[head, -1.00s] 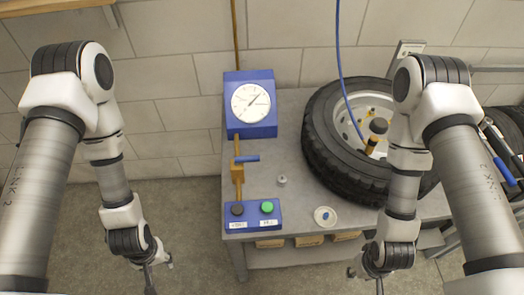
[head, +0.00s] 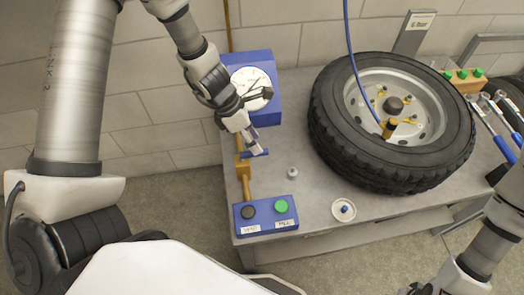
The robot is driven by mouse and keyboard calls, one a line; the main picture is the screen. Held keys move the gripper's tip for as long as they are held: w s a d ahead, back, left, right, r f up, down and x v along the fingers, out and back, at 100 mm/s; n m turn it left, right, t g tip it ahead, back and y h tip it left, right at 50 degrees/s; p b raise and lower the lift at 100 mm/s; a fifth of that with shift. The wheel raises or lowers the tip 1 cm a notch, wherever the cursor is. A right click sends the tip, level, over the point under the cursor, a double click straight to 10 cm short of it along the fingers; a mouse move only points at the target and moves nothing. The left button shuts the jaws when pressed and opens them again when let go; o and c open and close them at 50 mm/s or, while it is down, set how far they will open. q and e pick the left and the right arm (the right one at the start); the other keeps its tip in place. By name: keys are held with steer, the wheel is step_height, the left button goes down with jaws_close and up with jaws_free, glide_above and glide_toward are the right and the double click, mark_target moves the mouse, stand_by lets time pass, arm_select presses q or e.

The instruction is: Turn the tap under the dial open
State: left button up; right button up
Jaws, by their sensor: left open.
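The dial (head: 251,84) is a white round gauge on a blue box above the tap. My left arm partly covers its face. The tap (head: 243,170) is a brass fitting on the pipe below the dial. Its blue lever (head: 262,154) points right, across the pipe, and is partly hidden. My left gripper (head: 258,126) is open at the lever, with one finger over or beside it; I cannot tell if they touch. My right gripper (head: 412,289) is only partly in view at the bottom edge, and its jaws do not show clearly.
Below the tap is a blue box with a black button (head: 249,212) and a green button (head: 281,206). A large tyre (head: 326,128) with a blue hose lies to the right. A small knob (head: 292,172) and a white dish (head: 338,216) are on the grey bench.

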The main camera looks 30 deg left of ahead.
arm_select(q)
steer(key=b+x, duration=0.1)
steer(key=x, duration=0.2)
steer(key=shift+w+f, duration=0.15)
steer(key=shift+f, duration=0.25)
steer(key=shift+r, duration=0.15)
arm_select(e)
step_height(320, 180, down, 2)
steer(key=shift+w+a+f, duration=0.1)
steer(key=shift+f, duration=0.05)
arm_select(q)
jaws_close()
